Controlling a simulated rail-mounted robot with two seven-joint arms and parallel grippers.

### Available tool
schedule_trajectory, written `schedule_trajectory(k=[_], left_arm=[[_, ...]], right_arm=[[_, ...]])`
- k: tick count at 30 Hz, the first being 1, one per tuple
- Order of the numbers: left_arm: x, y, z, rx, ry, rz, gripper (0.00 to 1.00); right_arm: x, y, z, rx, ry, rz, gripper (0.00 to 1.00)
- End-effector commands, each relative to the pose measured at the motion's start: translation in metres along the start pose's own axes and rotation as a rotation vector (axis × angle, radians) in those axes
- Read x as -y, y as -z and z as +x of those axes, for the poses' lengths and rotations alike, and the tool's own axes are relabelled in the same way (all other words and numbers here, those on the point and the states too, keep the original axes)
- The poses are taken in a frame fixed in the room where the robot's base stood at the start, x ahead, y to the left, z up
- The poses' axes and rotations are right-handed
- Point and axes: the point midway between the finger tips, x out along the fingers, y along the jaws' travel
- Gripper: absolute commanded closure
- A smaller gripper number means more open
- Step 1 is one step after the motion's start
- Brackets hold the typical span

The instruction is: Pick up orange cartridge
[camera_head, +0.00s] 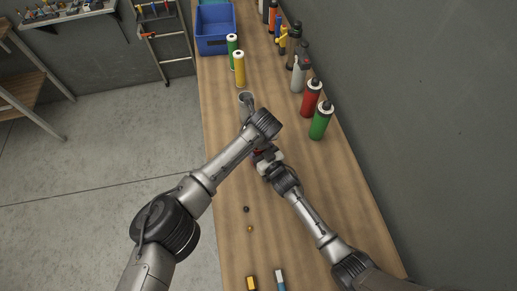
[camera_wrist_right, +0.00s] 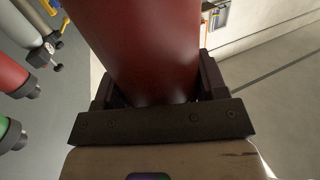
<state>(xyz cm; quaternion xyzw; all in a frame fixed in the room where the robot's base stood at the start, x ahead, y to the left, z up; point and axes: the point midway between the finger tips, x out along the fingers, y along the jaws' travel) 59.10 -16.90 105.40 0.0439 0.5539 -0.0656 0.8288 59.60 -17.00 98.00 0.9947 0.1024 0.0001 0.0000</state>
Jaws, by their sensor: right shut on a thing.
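My right gripper (camera_wrist_right: 155,115) is shut on a dark red, smooth cylinder (camera_wrist_right: 145,45), which fills the upper middle of the right wrist view. I cannot tell from its shaded colour whether this is the orange cartridge. In the head view only a small red patch (camera_head: 259,153) of it shows beside my right gripper (camera_head: 265,158); the left arm's wrist hides the rest. My left gripper (camera_head: 246,112) is over the bench, just beyond that wrist; its fingers are not clear. A slim orange container (camera_head: 272,17) with a dark top stands at the far end.
A yellow cartridge (camera_head: 239,70) and a green cartridge (camera_head: 232,48) stand upright near a blue bin (camera_head: 216,29). A red bottle (camera_head: 311,100), a green bottle (camera_head: 320,122) and several others line the wall side. The near part of the wooden bench (camera_head: 300,240) is mostly clear.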

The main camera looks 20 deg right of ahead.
Motion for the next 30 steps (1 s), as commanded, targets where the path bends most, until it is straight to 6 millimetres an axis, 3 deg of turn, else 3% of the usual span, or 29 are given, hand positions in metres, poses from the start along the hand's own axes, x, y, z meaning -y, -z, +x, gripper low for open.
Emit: schedule_trajectory(k=[13,30], left_arm=[[0.0001,0.0003,0.0100,0.000,0.000,0.000,0.19],[-0.0002,0.0002,0.0098,0.000,0.000,0.000,0.73]], right_arm=[[0.0000,-0.0004,-0.0002,0.001,0.000,0.000,0.64],[0.0000,-0.0003,-0.0002,0.001,0.000,0.000,0.64]])
